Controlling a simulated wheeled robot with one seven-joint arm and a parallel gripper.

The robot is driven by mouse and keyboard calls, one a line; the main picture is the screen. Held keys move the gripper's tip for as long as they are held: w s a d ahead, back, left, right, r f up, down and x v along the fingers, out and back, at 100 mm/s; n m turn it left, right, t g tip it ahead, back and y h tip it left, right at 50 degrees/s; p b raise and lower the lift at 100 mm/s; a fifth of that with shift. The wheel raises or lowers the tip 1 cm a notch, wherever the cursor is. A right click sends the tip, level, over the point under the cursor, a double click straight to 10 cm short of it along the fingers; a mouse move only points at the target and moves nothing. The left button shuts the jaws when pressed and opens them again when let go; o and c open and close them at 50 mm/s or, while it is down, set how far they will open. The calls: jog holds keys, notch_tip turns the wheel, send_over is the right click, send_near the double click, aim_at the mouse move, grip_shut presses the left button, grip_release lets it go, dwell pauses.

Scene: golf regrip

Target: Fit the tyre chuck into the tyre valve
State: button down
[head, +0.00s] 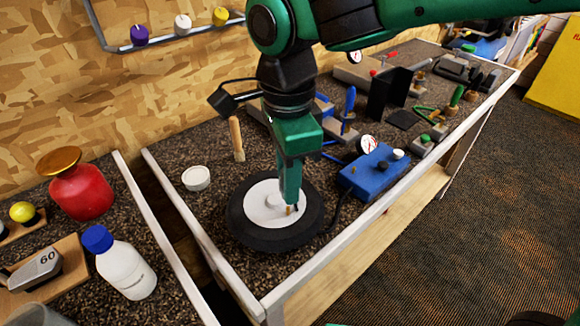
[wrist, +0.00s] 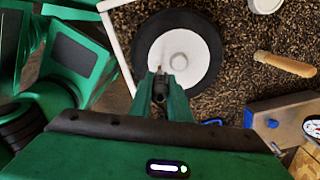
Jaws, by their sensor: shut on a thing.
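The black tyre (head: 243,228) lies flat on the bench around a white wheel disc (head: 262,212). It also shows at the top of the wrist view (wrist: 205,80). My gripper (head: 290,198) points down over the near right part of the disc. In the wrist view its fingers (wrist: 160,92) are shut on the dark tyre chuck (wrist: 160,88). A small brass-coloured tip (head: 289,210) shows just below the fingers, near the disc. The tyre valve is small and partly hidden by the fingers and chuck; I cannot tell whether the chuck touches it.
A blue inflator box (head: 370,172) with a gauge (head: 367,145) stands right of the tyre, with a dark hose beside it. A white lid (head: 196,178) and a wooden handle (head: 236,140) are at the left and behind. Tools crowd the bench further right.

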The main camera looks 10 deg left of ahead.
aim_at(289, 207)
jog(key=shift+f, duration=0.95)
jog(key=shift+f, duration=1.25)
dwell(1.1)
jog(key=c, duration=1.6)
grip_release()
notch_tip(289, 207, up, 11)
jog(key=shift+d+f, duration=0.1)
